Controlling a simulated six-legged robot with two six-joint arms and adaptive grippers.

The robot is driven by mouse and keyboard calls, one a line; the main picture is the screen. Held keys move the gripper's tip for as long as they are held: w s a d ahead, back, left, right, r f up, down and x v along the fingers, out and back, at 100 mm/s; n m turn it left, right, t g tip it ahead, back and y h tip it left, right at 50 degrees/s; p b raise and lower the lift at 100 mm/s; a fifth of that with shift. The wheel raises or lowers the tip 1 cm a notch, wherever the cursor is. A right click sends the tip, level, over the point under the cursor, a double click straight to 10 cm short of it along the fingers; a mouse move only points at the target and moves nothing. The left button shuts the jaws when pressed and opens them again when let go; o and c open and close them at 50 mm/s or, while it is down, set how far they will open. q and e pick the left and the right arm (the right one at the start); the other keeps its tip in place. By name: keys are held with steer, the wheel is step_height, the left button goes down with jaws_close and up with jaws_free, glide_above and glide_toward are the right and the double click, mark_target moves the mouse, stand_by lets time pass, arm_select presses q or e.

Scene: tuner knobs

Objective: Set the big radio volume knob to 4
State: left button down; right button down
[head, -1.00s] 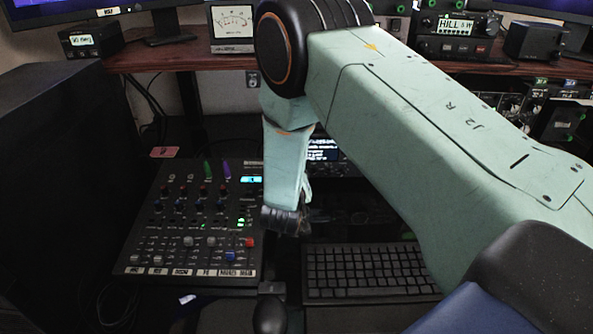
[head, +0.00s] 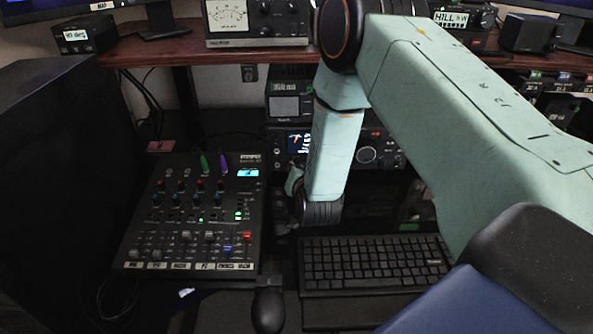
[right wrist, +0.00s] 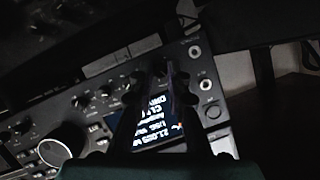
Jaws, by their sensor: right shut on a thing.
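The big radio (head: 385,136) stands under the shelf behind the keyboard, with a lit screen (head: 298,142) at its left. My right gripper (head: 296,182) is at the lower left of the radio, mostly hidden by its own wrist. In the right wrist view the radio's face is roughly upside down. There the dark fingers of my right gripper (right wrist: 160,72) are shut on a small knob in the row along the screen's edge, which I take as the volume knob. The fingers hide most of it; its pointer and scale cannot be read. My left gripper is out of view.
A large tuning knob (right wrist: 55,153) and small knobs (right wrist: 82,101) sit beside the screen. A mixer (head: 195,215) lies to the left, a keyboard (head: 375,264) and a mouse (head: 268,310) in front. A wooden shelf (head: 190,60) runs above.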

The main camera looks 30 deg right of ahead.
steer(key=shift+m, duration=0.3)
stand_by(0.4)
steer(key=c, duration=1.3)
jaws_free()
steer(key=shift+v, duration=3.95)
steer(key=shift+d, duration=0.1)
